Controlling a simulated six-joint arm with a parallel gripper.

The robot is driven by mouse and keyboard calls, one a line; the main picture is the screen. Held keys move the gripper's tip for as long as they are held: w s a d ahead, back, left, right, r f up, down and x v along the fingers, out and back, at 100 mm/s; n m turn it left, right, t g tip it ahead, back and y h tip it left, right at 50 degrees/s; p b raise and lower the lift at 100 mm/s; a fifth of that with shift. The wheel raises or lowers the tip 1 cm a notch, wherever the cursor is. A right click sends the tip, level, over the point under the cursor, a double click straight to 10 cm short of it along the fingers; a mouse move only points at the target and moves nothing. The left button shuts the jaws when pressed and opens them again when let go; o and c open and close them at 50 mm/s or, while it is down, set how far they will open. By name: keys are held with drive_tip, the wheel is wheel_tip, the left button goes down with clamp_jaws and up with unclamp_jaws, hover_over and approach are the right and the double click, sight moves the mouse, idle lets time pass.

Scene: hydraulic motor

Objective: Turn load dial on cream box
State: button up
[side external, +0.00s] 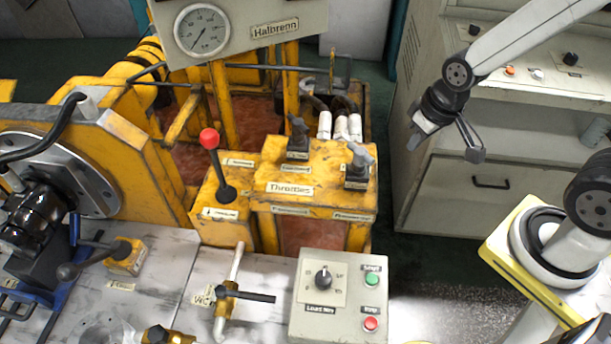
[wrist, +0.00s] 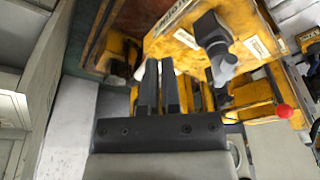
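The cream box (side external: 338,296) lies at the bottom centre of the side external view. Its black load dial (side external: 323,279) sits on a marked scale plate, with its pointer roughly upward. A "Load Nm" label is below it. A green button (side external: 372,280) and a red button (side external: 370,323) are on its right. My gripper (side external: 470,153) hangs in the air up and to the right of the box, well apart from it. In the wrist view two dark fingers (wrist: 160,68) are close together, a narrow gap between them and nothing held. The dial is not visible there.
The yellow throttle stand (side external: 315,190) with black knobs and a red-topped lever (side external: 210,139) stands behind the box. A valve with a black handle (side external: 247,295) is left of it. A grey cabinet (side external: 478,188) is behind my gripper. Dark floor lies between.

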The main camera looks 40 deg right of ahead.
drive_tip(key=o, duration=0.7)
drive_tip(key=shift+r, duration=0.15)
drive_tip(key=o, duration=0.3)
drive_tip(key=shift+r, duration=0.3)
drive_tip(key=shift+o, duration=0.2)
wheel_tip(320, 180, up, 4)
drive_tip(key=m+g, duration=0.3)
drive_tip(key=m, duration=0.8)
hover_over(323, 278)
drive_tip(key=f, duration=1.9)
drive_tip(key=shift+w, duration=0.25)
drive_tip(key=shift+f, duration=0.45)
drive_tip(key=shift+f, duration=0.15)
drive_tip(key=shift+s+f, duration=0.2)
drive_tip(key=shift+f, duration=3.5)
